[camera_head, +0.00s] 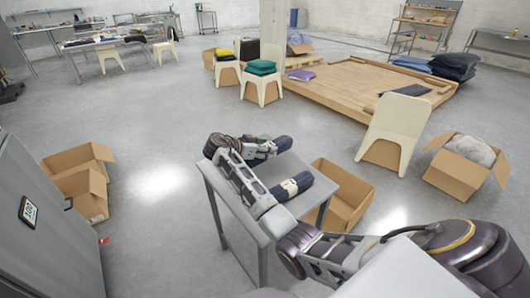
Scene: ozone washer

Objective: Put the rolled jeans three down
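A rolled pair of dark blue jeans (291,186) lies on the right side of the small grey metal table (232,199). A second dark roll (284,144) is at the table's far edge, beside the fingers of my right gripper (262,150) and partly hidden by them. My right arm reaches in from the lower right across the table. Whether the fingers grip this roll, and whether it rests on the table, I cannot tell. I cannot tell which roll is number three. My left gripper is out of view.
An open cardboard box (345,197) stands against the table's right side. Stacked open boxes (84,180) are at the left by a grey cabinet (45,225). A beige chair (397,130) and a box with grey cloth (463,167) are at the right. Floor beyond the table is clear.

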